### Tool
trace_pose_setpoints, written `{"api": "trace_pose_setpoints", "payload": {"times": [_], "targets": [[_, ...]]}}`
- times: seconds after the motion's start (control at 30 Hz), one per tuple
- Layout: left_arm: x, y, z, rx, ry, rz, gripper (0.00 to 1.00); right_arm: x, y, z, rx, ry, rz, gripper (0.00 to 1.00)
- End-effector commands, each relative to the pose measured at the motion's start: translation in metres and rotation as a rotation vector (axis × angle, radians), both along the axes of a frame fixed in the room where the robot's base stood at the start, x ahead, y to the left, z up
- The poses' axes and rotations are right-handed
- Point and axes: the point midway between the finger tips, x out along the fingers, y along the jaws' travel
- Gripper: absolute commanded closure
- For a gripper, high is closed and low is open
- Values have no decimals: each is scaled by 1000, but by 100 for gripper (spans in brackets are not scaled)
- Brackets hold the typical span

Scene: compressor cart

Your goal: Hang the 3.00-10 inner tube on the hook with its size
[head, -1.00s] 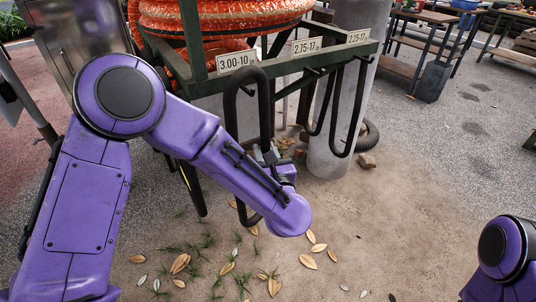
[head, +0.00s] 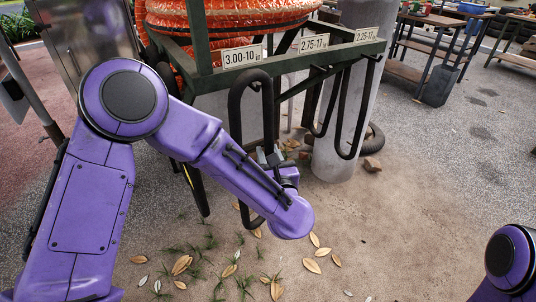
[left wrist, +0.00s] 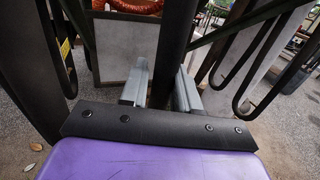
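The black inner tube (head: 236,105) hangs as a long narrow loop below the 3.00-10 label (head: 242,56) on the green rail. My left gripper (head: 268,156) is at the tube's lower half, partly hidden by my purple wrist. In the left wrist view the two grey fingers (left wrist: 160,88) stand apart on either side of a dark upright strand of the tube (left wrist: 174,50), with a narrow gap showing at the left finger. My right gripper is out of view.
More black tubes (head: 344,130) hang to the right under the 2.75-17 (head: 314,42) and 2.25-17 (head: 367,34) labels. A grey column (head: 338,165) stands behind them, with a tyre (head: 376,138) on the ground.

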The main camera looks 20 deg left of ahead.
Motion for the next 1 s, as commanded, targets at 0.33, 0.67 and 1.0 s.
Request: {"api": "trace_pose_setpoints", "payload": {"times": [0.33,0.67,1.0], "targets": [[0,0,0,-1,1,0,42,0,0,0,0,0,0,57],[-49,-34,-1,2,-1,-6,42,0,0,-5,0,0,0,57],[-87,-58,0,0,-1,0,42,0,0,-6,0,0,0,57]]}}
